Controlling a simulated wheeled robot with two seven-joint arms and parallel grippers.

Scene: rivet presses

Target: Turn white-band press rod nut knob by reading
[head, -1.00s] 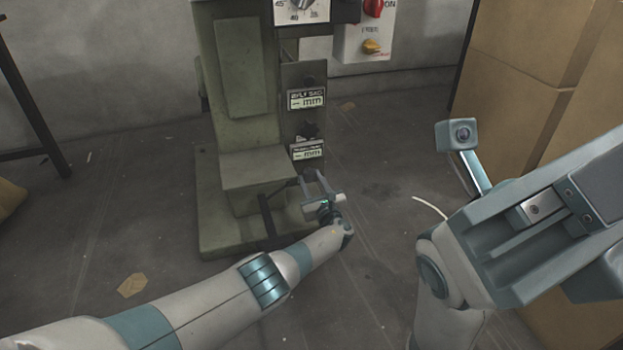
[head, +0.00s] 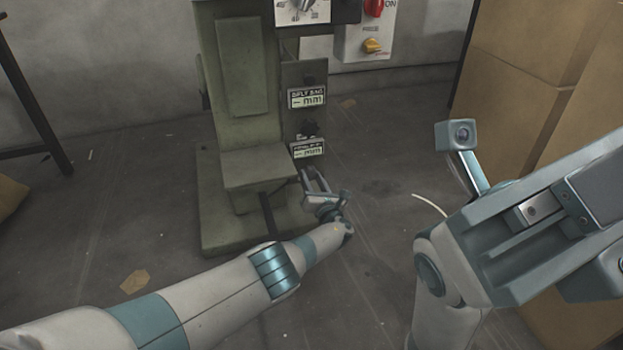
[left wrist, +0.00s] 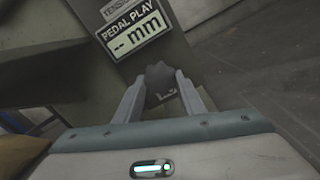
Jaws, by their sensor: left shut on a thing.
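The green press (head: 240,80) stands in the middle of the head view. No white band shows on it. Its lower display plate (head: 308,150) reads "PEDAL PLAY -- mm" in the left wrist view (left wrist: 137,35). A dark knob (left wrist: 158,80) sits just below that plate. My left gripper (head: 314,180) is shut on this knob, with one finger on each side of it in the left wrist view (left wrist: 158,92). In the head view the gripper hides the knob. My right arm is at the right, and its jaws cannot be made out.
An upper plate (head: 307,97) reads "BELT SAG -- mm", with another dark knob (head: 307,129) below it. A dial (head: 303,8) is above. A switch box (head: 368,38) with red and yellow knobs is behind. Cardboard boxes (head: 530,50) stand at right. The floor around is mostly clear.

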